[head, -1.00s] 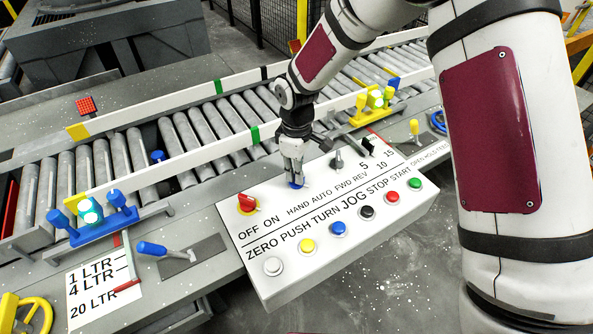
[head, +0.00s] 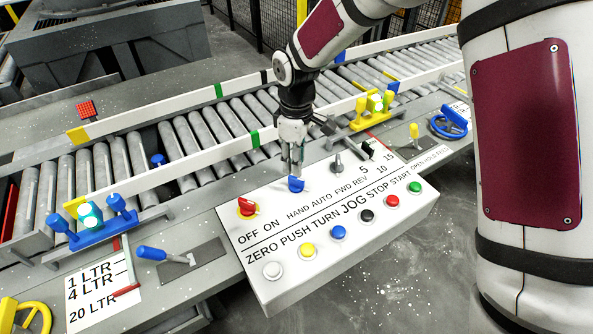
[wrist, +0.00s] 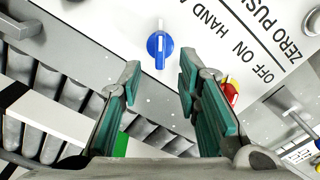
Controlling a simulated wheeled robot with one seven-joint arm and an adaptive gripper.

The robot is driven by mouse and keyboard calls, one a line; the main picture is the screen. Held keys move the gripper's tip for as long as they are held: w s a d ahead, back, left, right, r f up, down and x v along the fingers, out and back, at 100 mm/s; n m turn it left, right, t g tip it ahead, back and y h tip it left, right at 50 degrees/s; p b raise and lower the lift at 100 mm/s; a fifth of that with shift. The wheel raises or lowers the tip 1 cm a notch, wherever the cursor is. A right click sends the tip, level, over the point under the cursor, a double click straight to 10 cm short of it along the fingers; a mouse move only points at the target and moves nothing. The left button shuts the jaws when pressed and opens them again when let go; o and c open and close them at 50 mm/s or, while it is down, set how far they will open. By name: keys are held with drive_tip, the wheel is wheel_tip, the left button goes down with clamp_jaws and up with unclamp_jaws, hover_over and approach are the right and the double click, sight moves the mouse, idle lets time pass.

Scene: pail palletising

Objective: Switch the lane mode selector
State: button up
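The selector is a blue knob (head: 296,185) on the white control panel (head: 262,283), above the HAND AUTO label. In the wrist view the blue knob (wrist: 160,52) shows a white pointer line and lies just beyond the fingertips, apart from them. My gripper (head: 292,170) points down just above the knob in the head view. The wrist view shows its two green-padded fingers (wrist: 158,88) spread, with nothing between them.
A red knob (head: 247,207) sits left of the blue one, above OFF ON. A grey lever (head: 337,163) stands to the right. Several push buttons line the panel's lower row. The roller conveyor (head: 190,140) and its white rail run behind.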

sight(298, 178)
wheel_tip(298, 178, up, 6)
idle(0.5)
drive_tip(key=s+d+r+m+t+p, duration=0.15)
drive_tip(key=s+d+r+m, duration=0.45)
drive_tip(key=s+d+r, duration=0.7)
drive_tip(key=s+d+r+m+t, duration=0.1)
drive_tip(key=s+d+m, duration=0.3)
drive_tip(key=s, duration=0.4)
drive_tip(key=s+d+r+m+t, duration=0.1)
drive_tip(key=s+d+r+m, duration=0.3)
drive_tip(key=s, duration=0.4)
drive_tip(key=shift+d+t+p, duration=0.35)
drive_tip(key=shift+d+p, duration=0.1)
drive_tip(key=shift+d, duration=0.1)
drive_tip(key=shift+r, duration=0.1)
